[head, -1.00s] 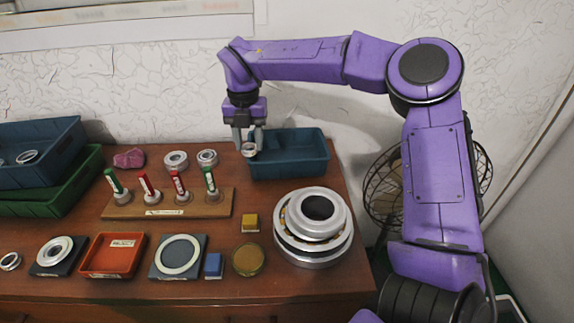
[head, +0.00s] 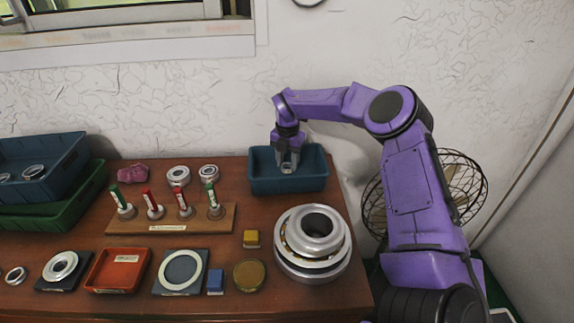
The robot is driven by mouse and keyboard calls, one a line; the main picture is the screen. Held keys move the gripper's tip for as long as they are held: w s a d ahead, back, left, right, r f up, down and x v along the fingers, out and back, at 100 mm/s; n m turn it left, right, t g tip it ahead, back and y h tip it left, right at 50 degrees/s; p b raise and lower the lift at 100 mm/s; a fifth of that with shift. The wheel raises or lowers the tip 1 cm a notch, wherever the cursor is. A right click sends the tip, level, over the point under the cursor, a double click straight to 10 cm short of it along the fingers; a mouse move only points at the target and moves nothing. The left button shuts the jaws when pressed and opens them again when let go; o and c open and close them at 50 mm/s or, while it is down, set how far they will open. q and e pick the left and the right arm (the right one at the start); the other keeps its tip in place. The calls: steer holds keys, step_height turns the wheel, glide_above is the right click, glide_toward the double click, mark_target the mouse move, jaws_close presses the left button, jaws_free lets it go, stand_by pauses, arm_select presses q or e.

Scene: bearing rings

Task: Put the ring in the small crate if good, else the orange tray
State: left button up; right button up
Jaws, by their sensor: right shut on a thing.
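My right gripper (head: 289,164) is over the small blue-green crate (head: 262,187) at the back right of the table, with its fingertips inside the crate's opening. It is shut on a small metal ring (head: 288,169), which is mostly hidden by the fingers. My left gripper is not in view.
A wooden stand (head: 168,221) with several upright gauges is mid-table. A large bearing stack (head: 313,245) stands front right of the crate. Stacked blue (head: 62,165) and green crates are at the left. Yellow (head: 251,238) and blue blocks lie near the front.

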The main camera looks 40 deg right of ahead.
step_height(320, 180, down, 2)
steer(key=shift+f+p, duration=0.25)
steer(key=shift+p, duration=0.05)
steer(key=shift+a+f, duration=0.1)
steer(key=shift+f+b, duration=0.2)
steer(key=shift+b, duration=0.15)
steer(key=o, duration=1.2)
steer(key=shift+c, duration=0.2)
steer(key=shift+r, duration=0.2)
steer(key=shift+r, duration=0.3)
step_height(320, 180, up, 12)
steer(key=b, duration=0.1)
steer(key=shift+f, duration=0.25)
